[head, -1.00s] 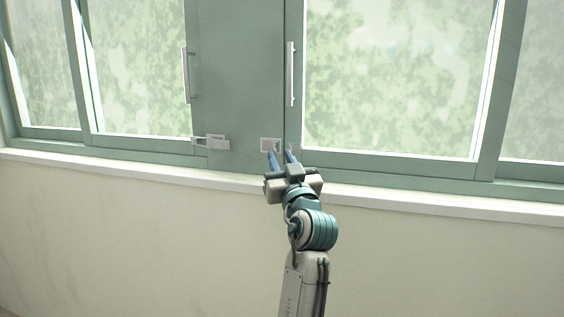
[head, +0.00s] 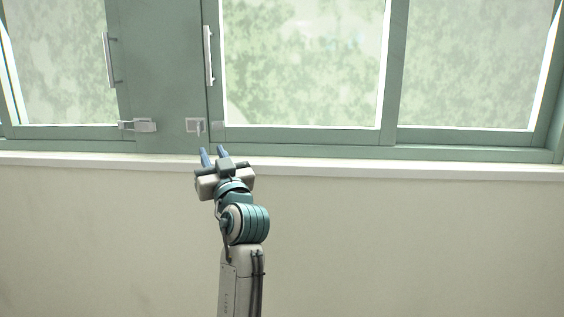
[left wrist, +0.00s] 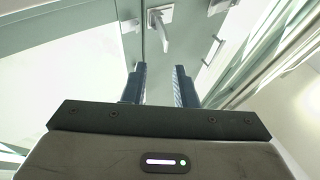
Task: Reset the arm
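My left gripper (head: 212,156) is raised in front of the window sill, just below a small metal latch (head: 196,126) on the green window frame. Its two blue fingers are apart with nothing between them. In the left wrist view the open fingers (left wrist: 160,82) point toward the latch (left wrist: 160,22), whose lever hangs down. The latch is beyond the fingertips and apart from them. A second metal latch (head: 138,125) sits on the frame to the left. My right gripper is in neither view.
Two upright window handles (head: 209,56) (head: 109,60) are on the green frame. A white sill (head: 400,166) runs along the wall below the glass. The wall (head: 400,240) under the sill is bare, with free room to the right of my arm.

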